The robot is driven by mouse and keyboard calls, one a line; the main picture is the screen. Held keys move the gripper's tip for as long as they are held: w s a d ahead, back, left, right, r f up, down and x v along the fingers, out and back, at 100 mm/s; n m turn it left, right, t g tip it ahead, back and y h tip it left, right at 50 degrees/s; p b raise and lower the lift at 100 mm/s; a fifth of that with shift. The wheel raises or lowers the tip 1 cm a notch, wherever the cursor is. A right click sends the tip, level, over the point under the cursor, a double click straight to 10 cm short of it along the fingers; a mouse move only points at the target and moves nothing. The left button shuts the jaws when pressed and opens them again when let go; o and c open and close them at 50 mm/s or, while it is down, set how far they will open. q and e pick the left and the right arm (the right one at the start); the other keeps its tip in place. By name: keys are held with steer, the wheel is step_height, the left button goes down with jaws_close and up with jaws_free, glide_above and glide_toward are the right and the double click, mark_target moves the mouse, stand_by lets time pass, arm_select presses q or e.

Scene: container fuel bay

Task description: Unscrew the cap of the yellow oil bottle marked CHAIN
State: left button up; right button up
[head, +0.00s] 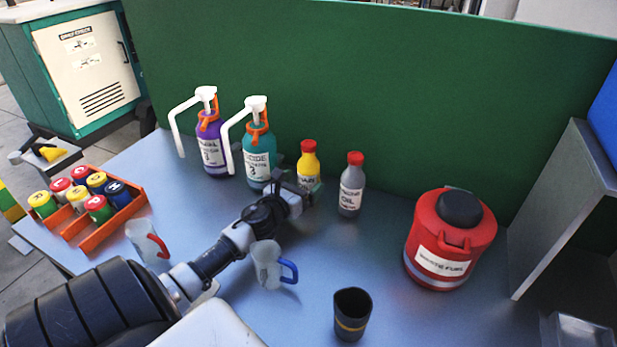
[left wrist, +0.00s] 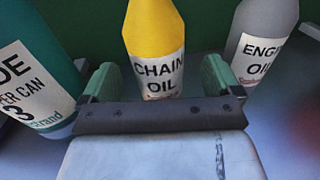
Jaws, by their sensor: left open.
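The yellow oil bottle (head: 308,164) with a red cap (head: 308,146) stands upright near the green back panel. In the left wrist view the bottle (left wrist: 155,45) shows its CHAIN OIL label; its cap is outside that view. My left gripper (head: 306,188) is low at the bottle's front. In the left wrist view, its green fingers (left wrist: 157,80) are open and spread to either side of the bottle's labelled body. I cannot tell whether either finger touches it. My right gripper is not in view.
A grey ENGINE OIL bottle (head: 351,188) stands close right; teal (head: 259,160) and purple (head: 211,150) pump bottles stand left.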

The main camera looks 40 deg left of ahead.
mark_target(309, 143)
arm_select(q)
steer(key=w, duration=0.2)
steer(key=w+a, duration=0.1)
steer(key=w, duration=0.1)
steer(key=shift+r+p, duration=0.1)
steer(key=shift+p, duration=0.2)
steer(key=shift+s, duration=0.1)
steer(key=c, duration=1.1)
steer(key=shift+r+p, duration=0.9)
steer(key=shift+r, duration=4.1)
steer(key=shift+o, duration=1.4)
steer(key=c, duration=0.5)
steer(key=shift+c, duration=0.2)
